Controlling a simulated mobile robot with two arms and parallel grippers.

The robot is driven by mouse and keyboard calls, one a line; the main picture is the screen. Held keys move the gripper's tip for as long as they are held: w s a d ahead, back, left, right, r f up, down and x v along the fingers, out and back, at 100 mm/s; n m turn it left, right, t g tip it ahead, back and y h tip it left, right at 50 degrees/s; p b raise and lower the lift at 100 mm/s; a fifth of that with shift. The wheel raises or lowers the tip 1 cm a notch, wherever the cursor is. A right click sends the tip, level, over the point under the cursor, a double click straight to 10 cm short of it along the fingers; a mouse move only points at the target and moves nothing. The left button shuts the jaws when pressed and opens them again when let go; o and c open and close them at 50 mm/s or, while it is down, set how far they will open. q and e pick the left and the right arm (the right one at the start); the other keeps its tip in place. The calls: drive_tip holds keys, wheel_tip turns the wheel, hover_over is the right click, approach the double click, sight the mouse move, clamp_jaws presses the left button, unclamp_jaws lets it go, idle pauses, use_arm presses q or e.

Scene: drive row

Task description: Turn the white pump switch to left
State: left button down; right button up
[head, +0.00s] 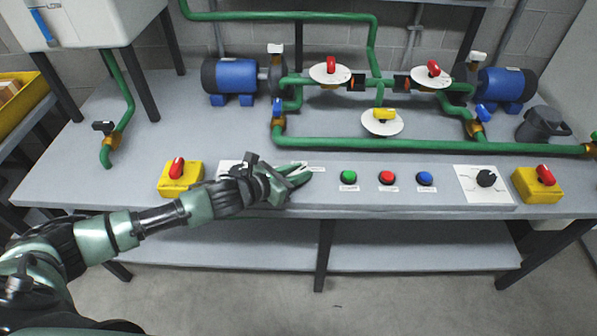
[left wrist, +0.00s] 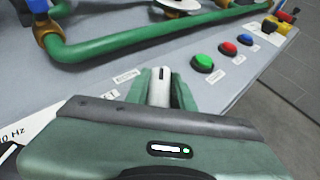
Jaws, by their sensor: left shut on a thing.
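The white pump switch (left wrist: 160,90) stands between the green fingers of my left gripper in the left wrist view. A short dark line marks its top. My left gripper (head: 293,176) reaches over the sloped front panel in the head view and is shut on the switch. The switch is hidden behind the fingers in the head view, and I cannot tell there which way it points. Small white labels, one of them in the head view (head: 314,169), lie on the panel beside it. My right gripper is not in view.
Right of the gripper are green (head: 348,176), red (head: 387,177) and blue (head: 425,178) buttons, then a black dial (head: 487,178). Yellow boxes with red switches stand at left (head: 181,178) and right (head: 540,185). Green pipes (head: 420,144) and blue pumps (head: 232,76) stand behind.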

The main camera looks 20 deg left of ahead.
use_arm(q)
drive_tip(key=shift+n+y, duration=0.3)
drive_tip(key=n+y+p, duration=0.1)
drive_tip(key=n+t+y, duration=0.1)
drive_tip(key=shift+s+d+r+n+y+p, duration=0.1)
drive_tip(key=shift+d+n+y+p, duration=0.05)
drive_tip(key=shift+n+y+p, duration=0.2)
drive_tip(key=n+y+p, duration=0.2)
drive_tip(key=y, duration=0.1)
drive_tip(key=shift+r+n+t, duration=0.1)
drive_tip(key=shift+n+t, duration=0.15)
drive_tip(key=shift+t, duration=0.05)
drive_tip(key=n+y+p, duration=0.2)
drive_tip(key=y, duration=0.1)
drive_tip(key=shift+n, duration=0.4)
drive_tip(key=n+g+y+p, duration=0.1)
drive_tip(key=n+y, duration=0.1)
drive_tip(key=y, duration=0.1)
drive_tip(key=shift+n, duration=0.4)
drive_tip(key=n+g+y, duration=0.2)
drive_tip(key=y, duration=0.1)
drive_tip(key=shift+f+n, duration=0.2)
drive_tip(key=shift+n, duration=0.1)
drive_tip(key=shift+n+g+y, duration=0.65)
drive_tip(key=shift+n+g, duration=0.15)
drive_tip(key=shift+n+g+y+b, duration=0.55)
drive_tip(key=shift+n+g+y, duration=0.15)
drive_tip(key=shift+n+g, duration=0.6)
